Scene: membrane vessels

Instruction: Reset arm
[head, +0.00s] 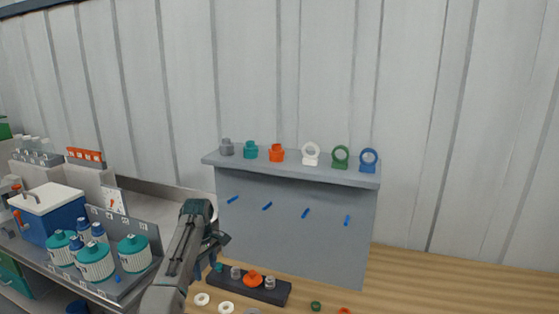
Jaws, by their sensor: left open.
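My left arm rises from the bottom of the head view, left of centre. Its left gripper (219,243) hangs just in front of the grey panel's left edge, at the left end of a dark block (270,290) on the wooden surface. The jaws are open, and I see nothing held between them. The gripper is small in the picture, so its distance from the block is hard to tell. My right gripper is not in view.
A grey shelf (290,167) holds grey, teal and orange fittings and white, green and blue ring stands. White rings (202,299) lie near the front. On the left, a bench carries teal-lidded bottles (95,262) and a blue-white cooler (47,213).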

